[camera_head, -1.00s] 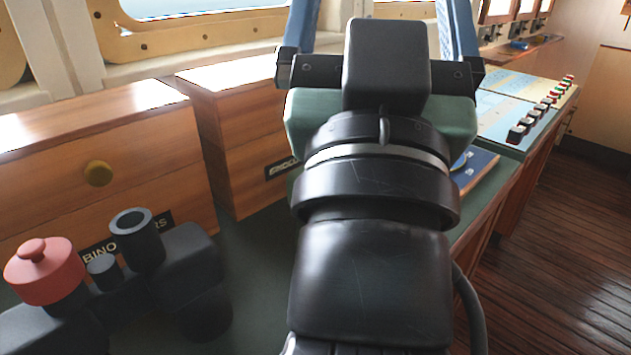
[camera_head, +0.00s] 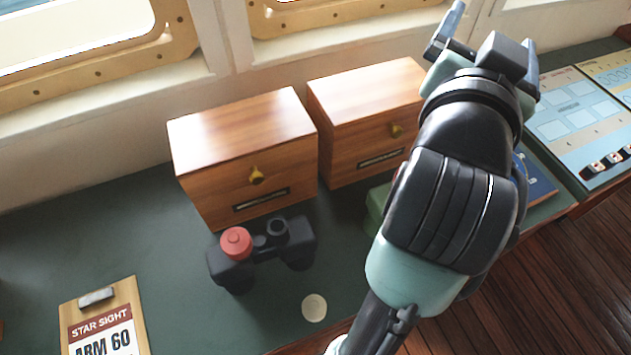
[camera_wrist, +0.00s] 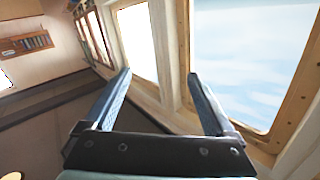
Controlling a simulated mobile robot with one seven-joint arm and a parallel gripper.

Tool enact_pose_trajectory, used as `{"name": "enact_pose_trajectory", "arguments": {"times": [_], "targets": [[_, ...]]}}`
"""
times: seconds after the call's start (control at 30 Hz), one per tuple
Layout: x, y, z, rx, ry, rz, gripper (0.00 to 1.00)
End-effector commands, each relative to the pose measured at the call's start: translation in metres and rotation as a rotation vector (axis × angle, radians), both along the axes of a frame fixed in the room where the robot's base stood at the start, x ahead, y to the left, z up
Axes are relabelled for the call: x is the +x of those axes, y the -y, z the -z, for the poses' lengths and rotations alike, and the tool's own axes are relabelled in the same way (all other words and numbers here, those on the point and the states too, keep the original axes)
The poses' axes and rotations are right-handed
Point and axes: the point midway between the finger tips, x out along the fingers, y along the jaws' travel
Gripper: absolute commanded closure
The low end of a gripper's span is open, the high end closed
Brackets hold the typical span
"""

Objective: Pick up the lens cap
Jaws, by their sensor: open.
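The red lens cap (camera_head: 236,243), with a small knob on top, sits on one barrel of the dark binoculars (camera_head: 262,252) in the head view. The binoculars stand on the green counter in front of a wooden box. The other barrel shows an open dark ring. My gripper (camera_head: 493,25) is up and to the right of the cap, well apart from it, pointing toward the windows. In the wrist view its two blue fingers (camera_wrist: 159,75) are spread with nothing between them. The cap is not in the wrist view.
Two wooden boxes (camera_head: 245,150) with knobs stand behind the binoculars. A clipboard (camera_head: 103,318) lies at lower left, and a pale disc (camera_head: 314,308) lies near the counter's front edge. A green object (camera_head: 377,207) is partly hidden by my arm. The counter left of the binoculars is clear.

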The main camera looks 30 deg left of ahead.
Motion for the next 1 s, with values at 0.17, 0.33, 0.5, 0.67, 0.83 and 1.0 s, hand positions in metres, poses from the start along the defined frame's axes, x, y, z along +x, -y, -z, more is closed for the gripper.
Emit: {"name": "enact_pose_trajectory", "arguments": {"times": [0.17, 0.33, 0.5, 0.67, 0.83, 1.0], "targets": [[-0.002, -0.024, 0.019, 0.205, -0.289, -0.007, 0.1], [-0.041, -0.057, 0.102, 0.52, -0.694, 0.112, 0.1], [-0.107, -0.079, 0.182, 0.775, -1.028, 0.385, 0.1], [-0.174, -0.086, 0.237, 0.918, -1.225, 0.723, 0.1], [-0.222, -0.084, 0.263, 0.976, -1.294, 0.993, 0.1], [-0.237, -0.083, 0.277, 0.991, -1.303, 1.091, 0.1]]}}
